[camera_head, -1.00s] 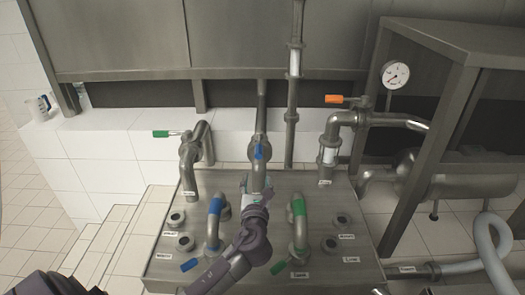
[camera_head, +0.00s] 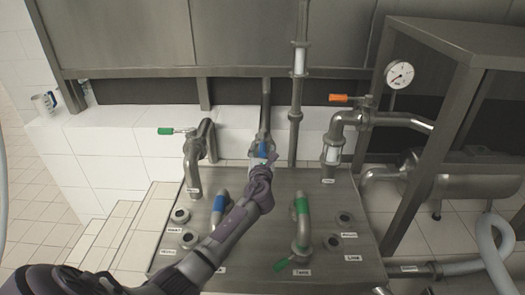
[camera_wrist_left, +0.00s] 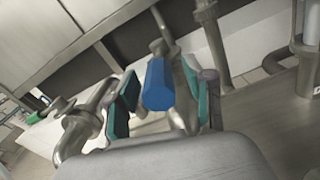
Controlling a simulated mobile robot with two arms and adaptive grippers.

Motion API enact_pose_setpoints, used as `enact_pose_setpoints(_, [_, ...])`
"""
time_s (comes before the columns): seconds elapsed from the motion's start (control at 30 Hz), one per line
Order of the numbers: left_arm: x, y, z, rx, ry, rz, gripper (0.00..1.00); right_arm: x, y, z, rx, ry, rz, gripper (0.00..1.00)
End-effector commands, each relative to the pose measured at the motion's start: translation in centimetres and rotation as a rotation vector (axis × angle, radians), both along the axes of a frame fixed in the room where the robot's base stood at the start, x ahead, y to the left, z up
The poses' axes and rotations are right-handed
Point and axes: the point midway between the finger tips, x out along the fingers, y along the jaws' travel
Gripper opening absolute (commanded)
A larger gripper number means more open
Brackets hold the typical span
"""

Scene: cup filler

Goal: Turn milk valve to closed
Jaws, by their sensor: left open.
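A blue valve handle (camera_head: 262,148) sits on the middle upright pipe (camera_head: 265,108) at the back of the steel panel. In the left wrist view the blue handle (camera_wrist_left: 158,84) points towards the camera. My left gripper (camera_head: 263,155) is at this handle and open. Its teal finger pads (camera_wrist_left: 122,105) stand on either side of the handle, and a gap shows on the left. My arm hides part of the panel and the lower blue-banded pipe (camera_head: 220,203). The labels are too small to read, so I cannot tell which valve is milk. My right gripper is out of view.
A green-handled valve (camera_head: 172,131) stands to the left and an orange-handled valve (camera_head: 345,98) to the right. A green-banded bent pipe (camera_head: 302,208) rises from the panel (camera_head: 335,268). A gauge (camera_head: 399,74) and steel frame are at right.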

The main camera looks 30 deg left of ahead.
Motion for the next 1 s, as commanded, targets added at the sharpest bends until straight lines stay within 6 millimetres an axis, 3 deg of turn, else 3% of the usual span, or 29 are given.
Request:
enact_pose_setpoints(0.27, [0.10,0.04,0.05,0.000,-0.001,0.000,0.53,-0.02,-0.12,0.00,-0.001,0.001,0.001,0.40])
enact_pose_setpoints(0.5, [0.09,0.03,0.04,0.001,-0.001,0.000,0.13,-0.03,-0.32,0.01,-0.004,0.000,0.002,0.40])
enact_pose_setpoints(0.6, [0.08,0.03,0.03,0.001,-0.001,0.000,0.00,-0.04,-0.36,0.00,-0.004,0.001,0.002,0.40])
enact_pose_setpoints(1.0, [-0.01,0.26,0.12,0.004,0.000,-0.016,0.00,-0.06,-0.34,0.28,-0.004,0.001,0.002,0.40])
